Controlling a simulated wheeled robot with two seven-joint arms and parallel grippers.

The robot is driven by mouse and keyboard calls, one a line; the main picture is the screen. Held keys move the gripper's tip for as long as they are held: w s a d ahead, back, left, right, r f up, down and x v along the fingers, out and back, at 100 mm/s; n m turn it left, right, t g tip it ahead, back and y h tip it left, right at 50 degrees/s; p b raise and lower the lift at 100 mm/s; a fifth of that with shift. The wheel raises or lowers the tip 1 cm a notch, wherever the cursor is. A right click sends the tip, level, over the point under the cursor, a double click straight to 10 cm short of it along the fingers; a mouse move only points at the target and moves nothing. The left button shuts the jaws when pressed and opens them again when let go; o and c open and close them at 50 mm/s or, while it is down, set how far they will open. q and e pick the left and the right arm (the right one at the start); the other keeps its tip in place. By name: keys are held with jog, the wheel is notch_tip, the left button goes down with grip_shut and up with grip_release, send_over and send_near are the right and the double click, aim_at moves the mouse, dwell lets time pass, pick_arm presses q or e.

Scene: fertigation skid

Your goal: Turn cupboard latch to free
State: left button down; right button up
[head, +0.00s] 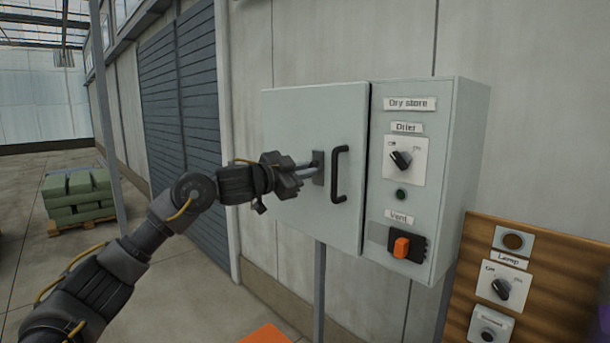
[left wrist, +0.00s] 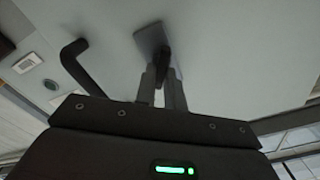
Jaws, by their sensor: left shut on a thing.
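The grey cupboard labelled "Dry store" hangs on the wall, and its door (head: 300,120) looks closed. A dark latch plate (head: 319,167) sits on the door just left of the black bar handle (head: 339,174). My left gripper (head: 310,168) reaches in from the left and is shut on the latch. In the left wrist view the latch plate (left wrist: 151,38) shows, with the dark latch lever (left wrist: 160,72) between the fingers of my left gripper (left wrist: 163,78). The fingers partly hide the lever, so I cannot tell its exact angle. My right gripper is not in view.
Right of the door are the drier knob (head: 401,160) and an orange vent switch (head: 401,247). A wooden board (head: 520,270) with a lamp knob stands at lower right. Stacked green sacks (head: 78,195) lie on a pallet at far left.

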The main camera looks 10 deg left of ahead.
pick_arm(q)
jog(key=m+b, duration=0.1)
jog(key=m, duration=0.2)
jog(key=m+b, duration=0.1)
jog(key=m, duration=0.3)
jog(key=m+b, duration=0.1)
jog(key=m, duration=0.2)
jog(key=shift+s+d+f+m+b, duration=0.1)
jog(key=shift+d+f+m+b, duration=0.05)
jog(key=shift+f+m+b, duration=0.2)
jog(key=shift+m, duration=0.25)
jog(key=c, duration=1.5)
grip_release()
jog(key=shift+r, duration=0.1)
jog(key=b+v, duration=0.4)
jog(key=v, duration=0.6)
jog(key=shift+s+a, duration=0.25)
jog(key=shift+s, duration=0.1)
